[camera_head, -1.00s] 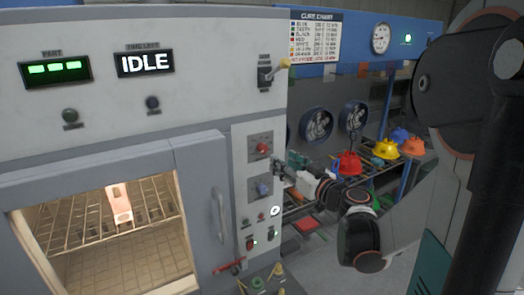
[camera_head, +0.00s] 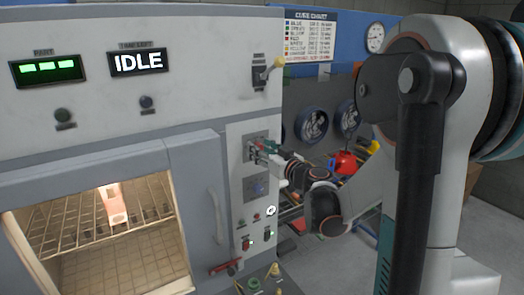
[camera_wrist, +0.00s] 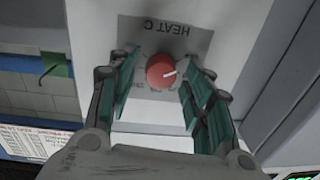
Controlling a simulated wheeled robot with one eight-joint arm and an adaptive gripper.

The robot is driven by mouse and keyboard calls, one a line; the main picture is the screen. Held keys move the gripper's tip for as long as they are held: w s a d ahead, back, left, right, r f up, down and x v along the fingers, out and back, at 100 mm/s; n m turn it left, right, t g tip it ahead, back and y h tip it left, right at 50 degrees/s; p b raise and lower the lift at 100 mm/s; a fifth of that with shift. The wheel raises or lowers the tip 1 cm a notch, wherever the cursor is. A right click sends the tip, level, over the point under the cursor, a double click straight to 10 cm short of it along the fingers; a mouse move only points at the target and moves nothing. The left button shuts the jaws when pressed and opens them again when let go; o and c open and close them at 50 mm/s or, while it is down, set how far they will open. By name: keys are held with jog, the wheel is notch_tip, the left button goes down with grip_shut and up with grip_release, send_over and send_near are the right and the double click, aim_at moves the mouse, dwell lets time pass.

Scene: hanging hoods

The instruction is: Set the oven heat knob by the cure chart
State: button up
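The red heat knob (camera_wrist: 161,72) sits on a grey plate (camera_wrist: 196,36) marked HEAT C, which appears upside down in the wrist view. A white pointer line shows on the knob. My gripper (camera_wrist: 160,88) is open, with one green-padded finger on each side of the knob and a visible gap to both. In the head view my gripper (camera_head: 262,150) is at the upper knob plate on the oven (camera_head: 90,120) and largely covers the knob. The cure chart (camera_head: 308,36) hangs on the back wall; its rows are too small to read surely.
A lever (camera_head: 268,72) juts out above. The oven's door handle (camera_head: 216,215) stands out to the left. The display (camera_head: 139,62) reads IDLE.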

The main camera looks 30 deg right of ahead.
jog(key=c, duration=0.8)
jog(key=shift+c, duration=0.2)
jog(key=shift+m, duration=0.3)
jog(key=n+b, duration=0.1)
jog(key=n, duration=0.9)
jog(key=n+h+b, duration=0.1)
jog(key=n, duration=1)
jog(key=n+h+b, duration=0.1)
jog(key=n+b, duration=0.1)
jog(key=n, duration=0.8)
jog(key=shift+a+f+n, duration=0.25)
jog(key=shift+n, duration=0.15)
